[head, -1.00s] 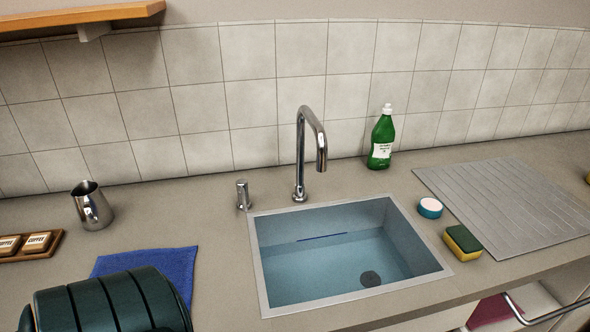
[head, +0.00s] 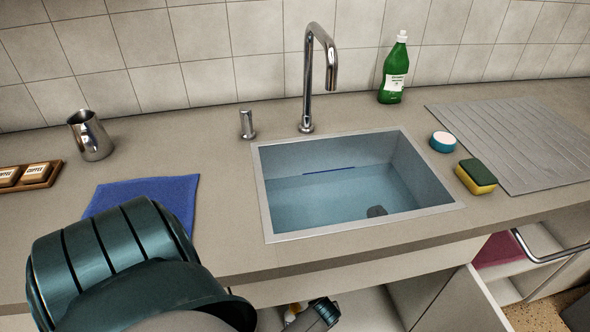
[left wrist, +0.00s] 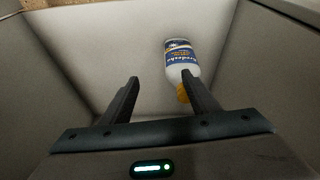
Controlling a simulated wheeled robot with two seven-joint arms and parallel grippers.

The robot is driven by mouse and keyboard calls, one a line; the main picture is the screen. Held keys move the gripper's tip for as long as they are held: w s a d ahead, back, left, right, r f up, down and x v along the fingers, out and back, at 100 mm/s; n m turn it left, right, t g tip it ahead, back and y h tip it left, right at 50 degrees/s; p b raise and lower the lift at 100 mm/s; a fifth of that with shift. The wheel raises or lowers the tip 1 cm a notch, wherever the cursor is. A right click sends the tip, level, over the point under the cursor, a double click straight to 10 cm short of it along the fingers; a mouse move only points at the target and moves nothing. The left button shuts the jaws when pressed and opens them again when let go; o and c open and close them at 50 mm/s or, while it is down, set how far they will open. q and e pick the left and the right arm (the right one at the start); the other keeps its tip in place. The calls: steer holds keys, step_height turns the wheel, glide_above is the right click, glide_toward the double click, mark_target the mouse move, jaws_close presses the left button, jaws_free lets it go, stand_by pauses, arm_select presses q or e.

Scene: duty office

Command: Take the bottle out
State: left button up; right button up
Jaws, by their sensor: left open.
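A white bottle (left wrist: 182,57) with a blue label and an orange-yellow cap lies in a pale, walled space in the left wrist view. Its cap points toward my gripper. My left gripper (left wrist: 160,78) is open, and its right finger overlaps the cap end of the bottle. The gap between the fingers is empty, left of the bottle; I cannot tell whether finger and bottle touch. In the head view my left arm reaches down in front of the counter toward the open cupboard (head: 447,300) under the sink. My right gripper is not in view.
A green bottle (head: 394,75) stands on the counter behind the sink (head: 262,190). A sponge (head: 476,177), a ridged drainer (head: 520,140), a metal jug (head: 90,136) and a blue cloth (head: 180,190) also lie or stand there. The counter's front edge overhangs the cupboard.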

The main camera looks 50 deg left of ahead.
mark_target(299, 307)
arm_select(q)
steer(key=a+r+n+g, duration=0.1)
steer(key=n, duration=0.1)
steer(key=a+r+n+b, duration=0.1)
steer(key=a+n, duration=0.1)
steer(key=a+r+n+g+y, duration=0.1)
steer(key=n, duration=0.1)
steer(key=shift+s+a+g, duration=0.15)
steer(key=shift+s+g, duration=0.1)
steer(key=shift+g, duration=0.05)
steer(key=shift+s+a+r+n+g, duration=0.3)
steer(key=shift+a+r+n+g, duration=0.15)
steer(key=shift+n, duration=0.45)
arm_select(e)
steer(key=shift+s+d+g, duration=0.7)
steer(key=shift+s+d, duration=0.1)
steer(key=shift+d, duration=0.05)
arm_select(q)
steer(key=shift+d+f+b, duration=0.1)
steer(key=shift+b, duration=0.25)
